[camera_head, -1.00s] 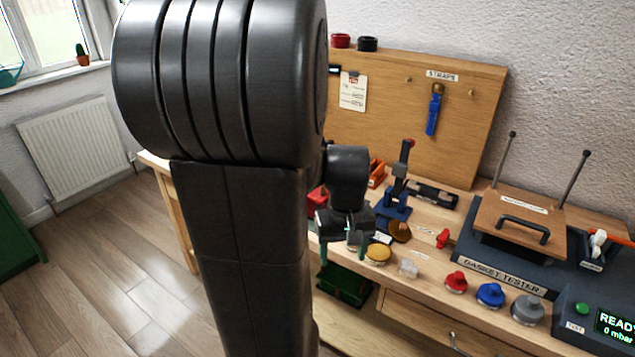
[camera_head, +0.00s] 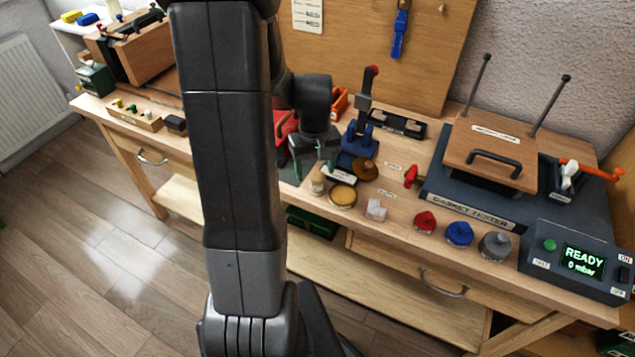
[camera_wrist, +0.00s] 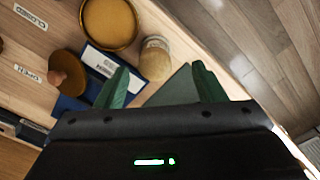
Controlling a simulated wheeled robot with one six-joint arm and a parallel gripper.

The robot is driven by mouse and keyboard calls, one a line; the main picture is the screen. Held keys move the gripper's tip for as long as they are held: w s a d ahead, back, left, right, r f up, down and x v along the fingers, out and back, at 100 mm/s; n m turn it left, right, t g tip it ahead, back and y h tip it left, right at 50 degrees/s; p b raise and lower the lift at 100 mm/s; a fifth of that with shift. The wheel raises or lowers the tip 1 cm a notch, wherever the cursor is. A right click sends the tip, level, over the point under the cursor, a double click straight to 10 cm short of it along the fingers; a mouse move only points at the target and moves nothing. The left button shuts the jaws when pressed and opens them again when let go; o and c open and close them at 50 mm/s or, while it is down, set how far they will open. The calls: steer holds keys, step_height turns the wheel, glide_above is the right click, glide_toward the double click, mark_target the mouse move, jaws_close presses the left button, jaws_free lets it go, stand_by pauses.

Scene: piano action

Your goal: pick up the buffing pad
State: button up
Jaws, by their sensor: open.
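The buffing pad appears to be the round brown disc with a wooden knob (camera_head: 363,168), lying on the bench just in front of the blue lever press. In the wrist view this brown pad (camera_wrist: 68,72) lies left of my fingers, apart from them. My gripper (camera_head: 313,168) is left of the pad in the head view, over the bench. In the wrist view my gripper (camera_wrist: 160,66) is open, its two green fingers apart, with nothing held. A small light-topped jar (camera_wrist: 155,60) shows between and beyond the fingertips.
A round yellow tin (camera_head: 342,196) stands close to the pad and jar. A blue lever press (camera_head: 358,140) stands behind the pad. Red (camera_head: 424,222), blue (camera_head: 459,234) and grey (camera_head: 496,246) knobs line the front edge. The gasket tester (camera_head: 470,208) fills the right.

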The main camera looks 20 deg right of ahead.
mark_target(318, 175)
steer(key=shift+d+f+p, duration=0.15)
steer(key=shift+f, duration=1.2)
steer(key=shift+d+f+p, duration=0.15)
steer(key=shift+f, duration=1.2)
steer(key=shift+c, duration=0.2)
steer(key=c, duration=1)
